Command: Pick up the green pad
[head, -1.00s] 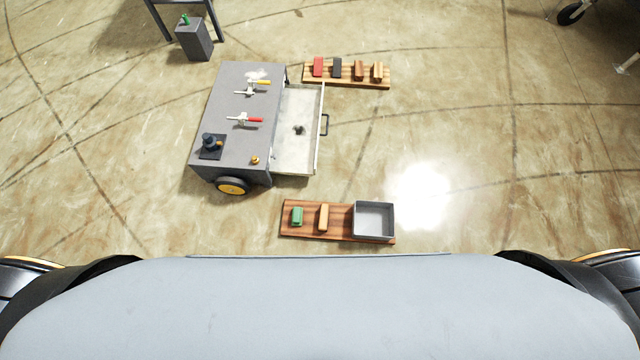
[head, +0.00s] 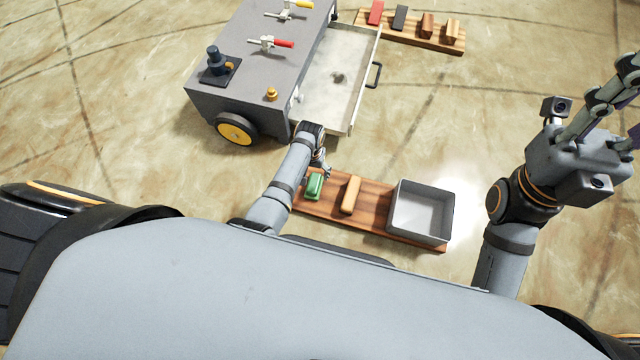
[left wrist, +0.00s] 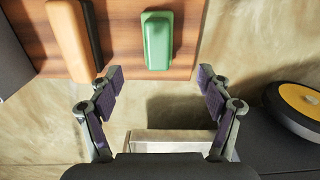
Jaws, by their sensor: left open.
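The green pad (head: 314,185) lies at the left end of a striped wooden board (head: 376,215) on the floor. My left gripper (head: 325,168) is just beyond the pad in the head view, by the board's far edge. In the left wrist view my left gripper (left wrist: 160,78) is open and empty. The green pad (left wrist: 157,40) lies ahead of the gap between its fingers, apart from both. My right gripper (head: 615,110) is raised at the right edge, away from the board; its fingertips are partly cut off.
An orange block (head: 350,194) lies beside the pad, and a grey bin (head: 420,213) stands at the board's right end. A grey wheeled cart (head: 262,70) with an open drawer (head: 340,85) stands close beyond my left gripper. Another board (head: 448,45) holds several blocks.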

